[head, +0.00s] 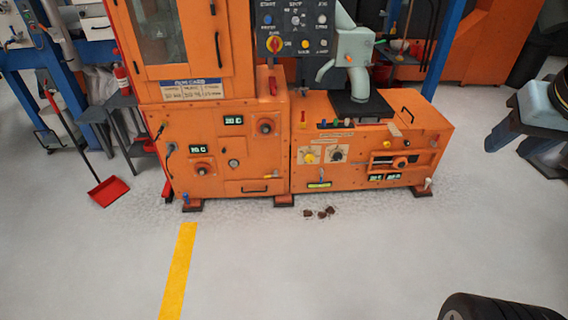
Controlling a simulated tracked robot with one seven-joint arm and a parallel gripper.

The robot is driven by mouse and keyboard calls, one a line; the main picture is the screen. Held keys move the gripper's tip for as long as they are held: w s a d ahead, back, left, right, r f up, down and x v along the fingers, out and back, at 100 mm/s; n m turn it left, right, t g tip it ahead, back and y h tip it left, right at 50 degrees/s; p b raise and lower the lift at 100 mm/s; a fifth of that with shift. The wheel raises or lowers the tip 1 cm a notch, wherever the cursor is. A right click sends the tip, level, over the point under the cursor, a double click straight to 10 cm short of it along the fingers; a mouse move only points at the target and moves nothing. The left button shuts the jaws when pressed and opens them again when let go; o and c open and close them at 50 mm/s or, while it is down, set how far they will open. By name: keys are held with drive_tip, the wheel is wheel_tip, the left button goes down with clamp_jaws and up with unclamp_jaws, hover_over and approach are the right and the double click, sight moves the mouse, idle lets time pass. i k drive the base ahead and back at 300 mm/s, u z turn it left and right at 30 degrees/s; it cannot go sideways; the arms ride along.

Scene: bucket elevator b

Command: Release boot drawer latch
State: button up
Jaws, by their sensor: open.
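The orange bucket elevator machine (218,140) stands at the back middle, with a tall cabinet on the left and a low wide section (310,120) on the right. A low panel with a black bar handle (254,190) is near the bottom of the tall cabinet. Another black bar handle (383,177) is low on the right section, below a recessed opening with a dark bar and knob (399,162). I cannot tell which part is the boot drawer latch. My gripper is not in view.
Brown lumps (322,212) lie on the floor before the machine. A red dustpan (108,191) stands at the left. A yellow stripe (180,270) marks the open floor. A black ribbed object (497,308) fills the bottom right corner. A grey stand (530,115) is at the right.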

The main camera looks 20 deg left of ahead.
sight(276, 173)
drive_tip(key=z, duration=0.3)
drive_tip(key=i, duration=1.15)
drive_tip(key=u, duration=0.3)
drive_tip(key=i, duration=0.75)
drive_tip(key=u, duration=0.7)
drive_tip(key=k, duration=0.9)
drive_tip(key=u, duration=0.2)
drive_tip(key=i, duration=0.95)
drive_tip(key=z, duration=0.1)
